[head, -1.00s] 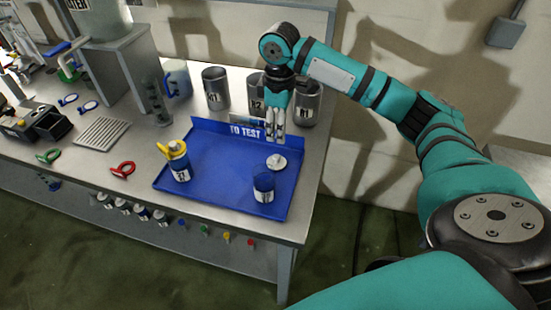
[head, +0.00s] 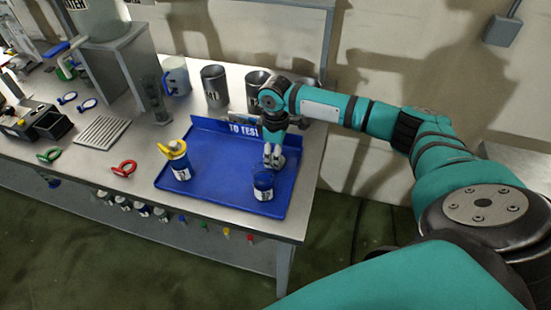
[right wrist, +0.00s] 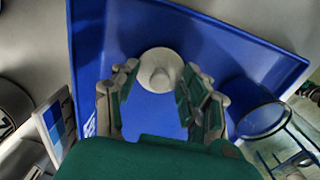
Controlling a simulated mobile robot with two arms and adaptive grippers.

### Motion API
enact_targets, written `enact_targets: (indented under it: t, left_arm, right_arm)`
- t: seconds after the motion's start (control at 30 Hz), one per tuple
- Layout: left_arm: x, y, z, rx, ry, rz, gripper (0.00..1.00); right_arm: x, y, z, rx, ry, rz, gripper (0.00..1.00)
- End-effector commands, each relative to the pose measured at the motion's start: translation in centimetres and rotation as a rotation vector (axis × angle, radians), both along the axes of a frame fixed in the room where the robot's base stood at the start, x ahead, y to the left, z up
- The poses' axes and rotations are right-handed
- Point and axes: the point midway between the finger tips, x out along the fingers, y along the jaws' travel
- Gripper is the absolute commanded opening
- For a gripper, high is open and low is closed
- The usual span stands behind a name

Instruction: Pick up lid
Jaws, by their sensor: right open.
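The lid (right wrist: 160,70) is a round pale disc with a raised knob, lying on the blue tray (right wrist: 93,60) in the right wrist view. My right gripper (right wrist: 160,95) is open, pointing down, with its fingers on either side of the lid's near edge. In the head view my right gripper (head: 273,160) is low over the right half of the tray (head: 222,190) and hides the lid. My left gripper is not in view.
Metal canisters (head: 214,87) stand behind the tray's raised TO TEST edge (head: 240,129). A red ring (head: 123,169) and a ribbed plate (head: 102,132) lie to the left.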

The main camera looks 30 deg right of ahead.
Motion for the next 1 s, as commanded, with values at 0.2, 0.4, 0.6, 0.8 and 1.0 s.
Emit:
enact_targets:
  t: [0.2, 0.4, 0.6, 0.8, 1.0]
  left_arm:
    - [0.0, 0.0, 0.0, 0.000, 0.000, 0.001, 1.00]
    - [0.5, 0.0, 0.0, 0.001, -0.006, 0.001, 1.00]
    - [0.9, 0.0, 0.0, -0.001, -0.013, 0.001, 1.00]
    - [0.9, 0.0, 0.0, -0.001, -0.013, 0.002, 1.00]
    - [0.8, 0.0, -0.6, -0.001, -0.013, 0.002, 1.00]
  right_arm:
    - [0.0, 0.0, 0.0, 0.000, 0.000, 0.000, 0.35]
    - [0.0, 0.0, 0.0, 0.001, 0.001, 0.000, 0.09]
    - [0.0, 0.0, 0.1, 0.001, 0.001, 0.000, 0.00]
    - [0.0, 0.0, 0.3, 0.001, -0.001, 0.000, 0.00]
    - [0.1, 0.0, 3.3, 0.002, -0.005, 0.001, 0.00]
